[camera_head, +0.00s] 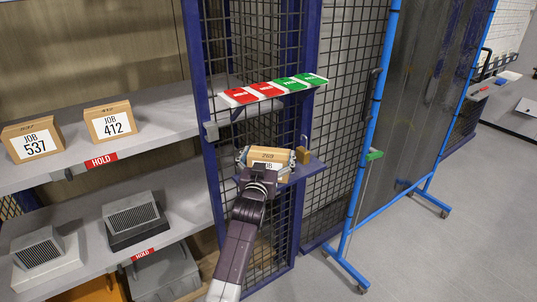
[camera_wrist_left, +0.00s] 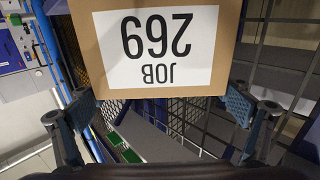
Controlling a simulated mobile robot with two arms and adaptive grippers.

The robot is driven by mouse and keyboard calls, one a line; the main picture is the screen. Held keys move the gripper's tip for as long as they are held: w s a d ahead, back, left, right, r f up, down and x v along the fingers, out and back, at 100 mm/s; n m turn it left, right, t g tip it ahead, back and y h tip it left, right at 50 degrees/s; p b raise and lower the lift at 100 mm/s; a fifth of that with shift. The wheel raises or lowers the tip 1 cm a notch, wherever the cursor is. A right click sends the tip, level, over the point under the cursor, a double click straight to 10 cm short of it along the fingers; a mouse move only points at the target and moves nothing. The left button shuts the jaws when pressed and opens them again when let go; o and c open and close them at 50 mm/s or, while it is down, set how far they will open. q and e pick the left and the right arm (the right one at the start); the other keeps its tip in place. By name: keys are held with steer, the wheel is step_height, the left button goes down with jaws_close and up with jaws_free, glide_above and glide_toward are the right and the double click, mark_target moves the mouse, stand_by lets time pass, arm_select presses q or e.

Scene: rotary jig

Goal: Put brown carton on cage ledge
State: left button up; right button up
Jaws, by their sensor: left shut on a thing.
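The brown carton (camera_head: 270,154), labelled JOB 269, is between the fingers of my left gripper (camera_head: 264,165), which is shut on it. In the left wrist view the carton (camera_wrist_left: 88,52) fills the top middle, its label upside down, with a finger of the gripper (camera_wrist_left: 160,102) at each side. The blue cage ledge (camera_head: 314,167) sticks out from the mesh cage. The carton is at the ledge's left part and hides some of it. I cannot tell whether it touches the ledge. My right gripper is in neither view.
A brass padlock (camera_head: 302,155) stands on the ledge, right of the carton. A shelf with red and green tags (camera_head: 273,90) is above. Left, a grey rack shelf (camera_head: 165,117) holds cartons JOB 537 (camera_head: 33,140) and JOB 412 (camera_head: 110,122). A blue wheeled frame (camera_head: 362,150) stands right.

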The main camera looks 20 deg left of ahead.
arm_select(q)
steer(key=o, duration=1.3)
steer(key=shift+f, duration=0.15)
steer(key=shift+c, duration=0.2)
